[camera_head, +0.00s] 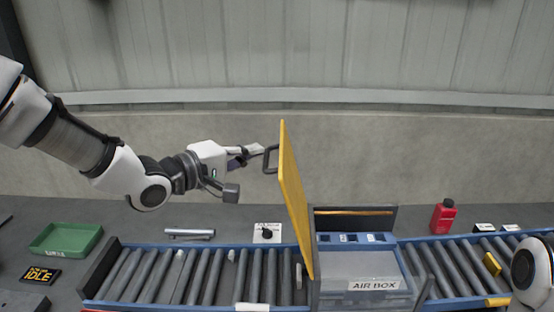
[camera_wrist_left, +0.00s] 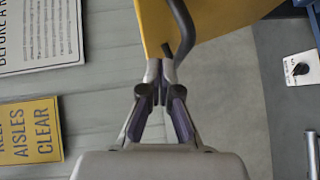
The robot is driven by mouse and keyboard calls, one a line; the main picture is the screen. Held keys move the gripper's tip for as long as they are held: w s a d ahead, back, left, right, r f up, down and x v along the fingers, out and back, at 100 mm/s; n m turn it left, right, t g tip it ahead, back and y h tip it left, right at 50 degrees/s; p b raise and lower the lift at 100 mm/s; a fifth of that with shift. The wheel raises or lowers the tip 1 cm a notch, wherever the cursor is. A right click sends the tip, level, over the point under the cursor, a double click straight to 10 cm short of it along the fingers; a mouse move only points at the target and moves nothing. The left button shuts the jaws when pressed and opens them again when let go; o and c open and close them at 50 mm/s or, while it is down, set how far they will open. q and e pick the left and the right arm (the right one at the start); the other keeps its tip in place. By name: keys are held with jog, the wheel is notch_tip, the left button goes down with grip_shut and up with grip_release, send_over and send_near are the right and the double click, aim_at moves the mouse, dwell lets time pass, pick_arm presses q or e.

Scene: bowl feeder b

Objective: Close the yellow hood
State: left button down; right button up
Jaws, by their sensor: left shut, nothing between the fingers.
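The yellow hood (camera_head: 295,200) stands raised, nearly upright, at the left side of the air box (camera_head: 360,265). A dark bracket handle (camera_head: 270,158) sticks out from its left face near the top. My left gripper (camera_head: 257,150) is just left of this handle, its fingers shut with nothing between them. In the left wrist view the closed fingertips (camera_wrist_left: 160,68) lie close to the handle (camera_wrist_left: 185,30) and the hood's yellow panel (camera_wrist_left: 225,14). Whether they touch the handle I cannot tell. My right gripper is out of view.
A roller conveyor (camera_head: 95,275) with blue rails runs across the front. A green tray (camera_head: 66,239) and a display reading IDLE (camera_head: 41,276) are at the left. A grey cylinder (camera_head: 190,233) and a black knob (camera_head: 267,234) sit behind the conveyor. A red bottle (camera_head: 443,216) stands at the right.

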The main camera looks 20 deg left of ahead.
aim_at(266, 159)
pick_arm(q)
jog(key=shift+w+d+f+p, duration=0.15)
jog(key=shift+w+d+p, duration=0.25)
jog(key=shift+w+d, duration=0.75)
jog(key=shift+s+d, duration=0.35)
jog(key=shift+d, duration=0.5)
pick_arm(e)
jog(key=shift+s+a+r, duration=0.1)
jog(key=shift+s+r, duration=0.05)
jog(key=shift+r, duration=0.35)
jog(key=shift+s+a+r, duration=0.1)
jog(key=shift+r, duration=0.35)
pick_arm(q)
jog(key=shift+a+f, duration=0.1)
